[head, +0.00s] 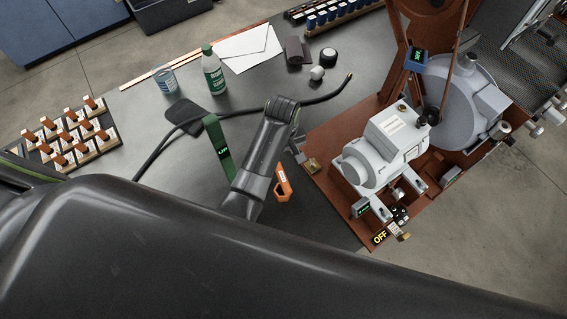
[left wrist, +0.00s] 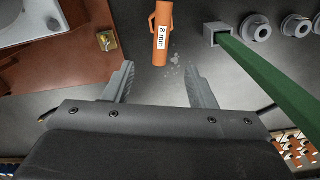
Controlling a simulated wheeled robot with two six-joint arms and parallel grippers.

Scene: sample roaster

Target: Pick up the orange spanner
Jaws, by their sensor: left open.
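The orange spanner (head: 283,183) lies on the dark table, close to the reddish-brown base of the roaster. In the left wrist view the spanner (left wrist: 161,38) is at the top centre, with a white "8 mm" label and a loop on its left side. My left gripper (left wrist: 160,70) is open and empty. Its two grey fingers stand apart, and the spanner shows ahead of the gap between their tips, apart from both. In the head view my arm hides most of this gripper. My right gripper is in neither view.
A green bar (head: 217,148) stands left of the spanner; the wrist view shows it (left wrist: 268,75) close on the right. The roaster base (head: 335,190) bounds the right side. A black hose (head: 160,150) crosses behind. A rack (head: 45,155) stands far left.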

